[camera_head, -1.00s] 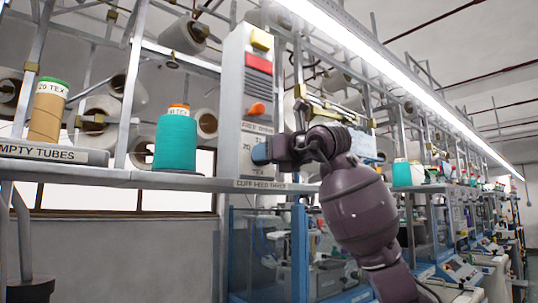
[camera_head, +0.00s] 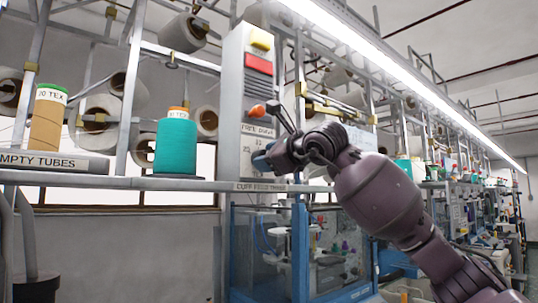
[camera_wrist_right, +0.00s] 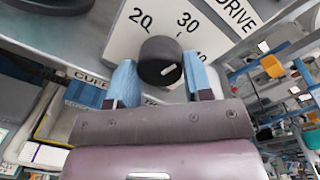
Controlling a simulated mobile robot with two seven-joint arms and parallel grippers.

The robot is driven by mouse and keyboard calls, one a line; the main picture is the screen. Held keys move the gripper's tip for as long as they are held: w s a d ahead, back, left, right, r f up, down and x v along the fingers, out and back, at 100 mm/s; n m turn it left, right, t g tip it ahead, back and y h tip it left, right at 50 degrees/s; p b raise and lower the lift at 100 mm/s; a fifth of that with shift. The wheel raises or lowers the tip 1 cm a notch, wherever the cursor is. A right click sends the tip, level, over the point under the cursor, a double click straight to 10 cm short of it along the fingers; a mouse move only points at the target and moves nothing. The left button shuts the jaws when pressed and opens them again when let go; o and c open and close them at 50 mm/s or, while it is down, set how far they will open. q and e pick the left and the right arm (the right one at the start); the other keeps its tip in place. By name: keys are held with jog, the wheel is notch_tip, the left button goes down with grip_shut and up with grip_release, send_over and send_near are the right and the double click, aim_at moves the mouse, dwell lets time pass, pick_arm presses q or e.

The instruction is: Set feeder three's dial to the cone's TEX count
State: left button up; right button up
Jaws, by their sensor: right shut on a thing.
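The feeder panel (camera_head: 233,100) is a tall pale box with a dial plate on its lower part. In the right wrist view the dial is a black round knob (camera_wrist_right: 158,60) with a white pointer mark, on a plate marked 20, 30 and 40. The pointer lies toward the 40 side. My left gripper is out of view.
A brown tube (camera_head: 47,122) with a green top and a TEX label stands far left, behind the "EMPTY TUBES" sign (camera_head: 55,162). An orange knob (camera_head: 258,110) sits above the dial. Shelf edge (camera_head: 190,184) and metal posts are close by.

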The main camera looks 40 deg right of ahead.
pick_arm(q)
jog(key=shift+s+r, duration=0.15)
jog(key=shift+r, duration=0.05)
pick_arm(e)
jog(key=shift+n, duration=1)
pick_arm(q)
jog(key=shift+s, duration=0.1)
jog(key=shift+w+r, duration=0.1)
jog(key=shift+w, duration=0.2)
pick_arm(e)
jog(key=o, duration=0.9)
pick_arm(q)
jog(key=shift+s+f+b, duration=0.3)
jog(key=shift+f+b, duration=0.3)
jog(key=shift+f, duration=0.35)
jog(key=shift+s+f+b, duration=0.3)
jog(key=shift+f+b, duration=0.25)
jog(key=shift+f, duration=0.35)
pick_arm(e)
jog(key=shift+s+d+r, duration=0.1)
jog(key=shift+s+d, duration=0.1)
jog(key=shift+s, duration=1.6)
jog(key=shift+s+d+r, duration=0.1)
jog(key=shift+s+d, duration=0.05)
jog(key=shift+s, duration=1.65)
jog(key=shift+s+d+r, duration=0.1)
jog(key=shift+s+d, duration=0.1)
jog(key=shift+s, duration=1.6)
